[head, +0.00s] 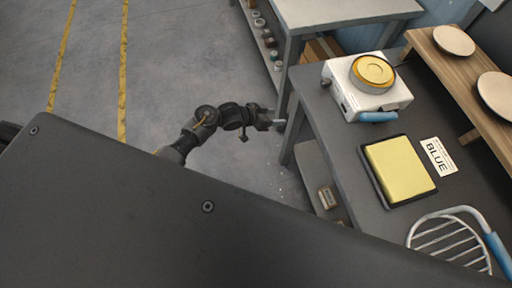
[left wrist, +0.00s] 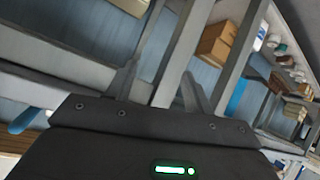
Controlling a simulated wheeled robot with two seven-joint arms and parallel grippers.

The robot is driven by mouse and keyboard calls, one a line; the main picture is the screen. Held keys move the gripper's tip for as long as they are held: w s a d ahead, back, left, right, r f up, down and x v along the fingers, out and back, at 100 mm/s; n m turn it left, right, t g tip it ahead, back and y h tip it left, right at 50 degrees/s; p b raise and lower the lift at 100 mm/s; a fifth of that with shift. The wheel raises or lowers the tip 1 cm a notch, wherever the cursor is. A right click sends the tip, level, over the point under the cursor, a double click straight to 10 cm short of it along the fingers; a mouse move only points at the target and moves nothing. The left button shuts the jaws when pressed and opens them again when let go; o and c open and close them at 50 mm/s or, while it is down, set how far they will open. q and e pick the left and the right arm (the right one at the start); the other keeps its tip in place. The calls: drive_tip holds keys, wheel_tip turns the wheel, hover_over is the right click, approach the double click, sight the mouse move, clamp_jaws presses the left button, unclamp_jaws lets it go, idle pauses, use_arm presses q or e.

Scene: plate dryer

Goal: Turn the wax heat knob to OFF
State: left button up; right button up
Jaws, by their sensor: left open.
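The wax heater is a white box (head: 348,98) with a round pot of yellow wax (head: 373,71) on top. It stands at the far left end of the grey workbench. A small dark knob (head: 326,82) shows on its left side; its pointer and markings are too small to read. My left gripper (head: 280,122) is in front of and left of the heater, apart from it, over the floor beside the bench edge. In the left wrist view the left gripper (left wrist: 158,88) is open with nothing between its fingers. My right gripper does not show.
The grey workbench (head: 350,175) holds a yellow pad in a dark tray (head: 365,170), a BLUE card (head: 438,157), a wire rack (head: 450,240) and a blue handle (head: 378,117). A wooden shelf (head: 455,80) with plates stands right. Another table (head: 340,12) stands behind. Floor at left is clear.

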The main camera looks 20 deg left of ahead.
use_arm(q)
drive_tip(key=s+a+f+n+y, duration=0.1)
drive_tip(key=s+a+f, duration=0.1)
drive_tip(key=s+f, duration=0.2)
drive_tip(key=s+a+f+n+g+y, duration=0.1)
drive_tip(key=s+f, duration=0.3)
drive_tip(key=f, duration=0.6)
drive_tip(key=shift+a, duration=0.55)
drive_tip(key=shift+r, duration=0.1)
